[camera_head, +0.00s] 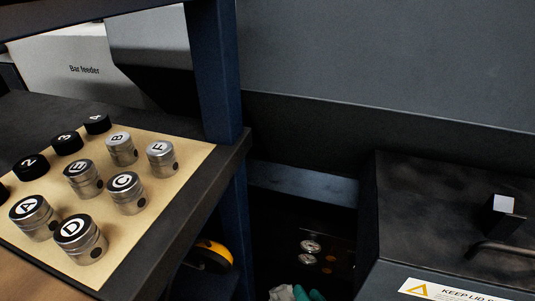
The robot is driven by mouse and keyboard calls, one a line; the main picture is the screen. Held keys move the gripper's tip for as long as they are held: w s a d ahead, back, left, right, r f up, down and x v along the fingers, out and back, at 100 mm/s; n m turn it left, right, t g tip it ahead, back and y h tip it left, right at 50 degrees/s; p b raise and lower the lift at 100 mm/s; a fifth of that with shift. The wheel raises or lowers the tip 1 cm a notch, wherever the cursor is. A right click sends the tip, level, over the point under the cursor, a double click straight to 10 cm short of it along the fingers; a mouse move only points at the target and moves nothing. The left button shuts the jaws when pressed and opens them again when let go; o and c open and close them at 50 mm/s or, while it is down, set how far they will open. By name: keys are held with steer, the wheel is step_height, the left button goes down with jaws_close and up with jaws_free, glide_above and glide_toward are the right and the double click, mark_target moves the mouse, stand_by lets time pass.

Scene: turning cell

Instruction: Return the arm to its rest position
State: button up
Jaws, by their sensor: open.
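My gripper and arm do not show in the head view, so their pose cannot be seen. On a tan board (190,165) stand silver cylinders with lettered tops: A (37,222), B (121,151), C (127,196), D (80,243), E (83,182) and F (162,160). Black numbered caps 2 (30,167), 3 (67,143) and 4 (97,124) stand along the board's left side; another dark cap is cut off by the picture's left edge.
The board lies on a dark bench (185,220) with a blue post (213,75). A lidded dark box (420,220) with a handle stands at right. Below lie a yellow-black item (211,254) and rags or gloves (285,293). A grey machine panel (400,60) fills the back.

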steer(key=s+d+r+n+g+h, duration=0.25)
steer(key=s+d+g, duration=0.45)
steer(key=s, duration=0.6)
steer(key=s+d+r+n+g+h, duration=0.1)
steer(key=s+d+g+h, duration=0.35)
steer(key=s+d, duration=0.65)
step_height(320, 180, up, 23)
steer(key=s+a+p, duration=0.1)
steer(key=p, duration=2.1)
steer(key=shift+s+a+f+g+y, duration=0.15)
steer(key=shift+s+a+g+y, duration=0.1)
steer(key=shift+g+y, duration=0.2)
